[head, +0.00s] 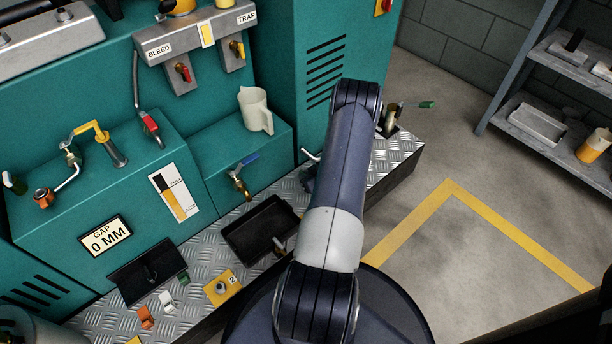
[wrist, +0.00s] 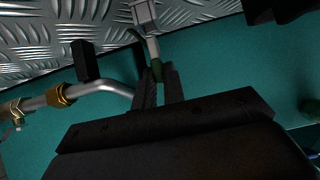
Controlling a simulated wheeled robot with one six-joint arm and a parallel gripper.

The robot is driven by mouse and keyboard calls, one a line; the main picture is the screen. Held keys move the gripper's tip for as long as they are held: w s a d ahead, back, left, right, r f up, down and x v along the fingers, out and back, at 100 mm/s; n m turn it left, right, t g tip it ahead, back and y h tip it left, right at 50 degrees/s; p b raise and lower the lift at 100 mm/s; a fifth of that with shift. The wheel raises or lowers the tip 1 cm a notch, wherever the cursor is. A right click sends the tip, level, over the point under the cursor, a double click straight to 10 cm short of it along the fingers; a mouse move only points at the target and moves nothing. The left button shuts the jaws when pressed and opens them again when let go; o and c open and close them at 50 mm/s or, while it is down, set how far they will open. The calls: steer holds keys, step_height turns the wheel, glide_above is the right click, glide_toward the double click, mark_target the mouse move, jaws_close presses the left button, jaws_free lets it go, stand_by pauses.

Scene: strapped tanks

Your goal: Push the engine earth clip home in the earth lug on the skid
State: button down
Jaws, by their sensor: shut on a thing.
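In the wrist view my gripper (wrist: 158,80) is shut on a small green piece, which I take to be the earth clip (wrist: 157,71). A pale metal stem (wrist: 153,48) runs up from the green piece to a grey block (wrist: 145,17) above the tread plate. The block may be the earth lug; I cannot tell whether the stem is in it or only against it. In the head view my arm hides the gripper, the clip and the lug.
A bent pipe with a brass nut (wrist: 60,95) and a black block (wrist: 85,60) stand close left of the fingers. The teal housing lies behind. In the head view a black tray (head: 233,239) and a blue-handled valve (head: 241,178) are left of my arm.

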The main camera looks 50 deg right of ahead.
steer(key=shift+f+b, duration=0.15)
steer(key=shift+b, duration=0.15)
stand_by(0.4)
steer(key=shift+f+b, duration=0.3)
steer(key=shift+f, duration=0.05)
steer(key=shift+f+b, duration=1.15)
steer(key=shift+f, duration=0.05)
steer(key=c, duration=1.4)
jaws_free()
steer(key=p+v, duration=0.4)
steer(key=v, duration=0.7)
steer(key=shift+w, duration=0.15)
steer(key=b+x, duration=0.3)
steer(key=x, duration=0.7)
steer(key=shift+w, duration=0.3)
steer(key=shift+r, duration=0.2)
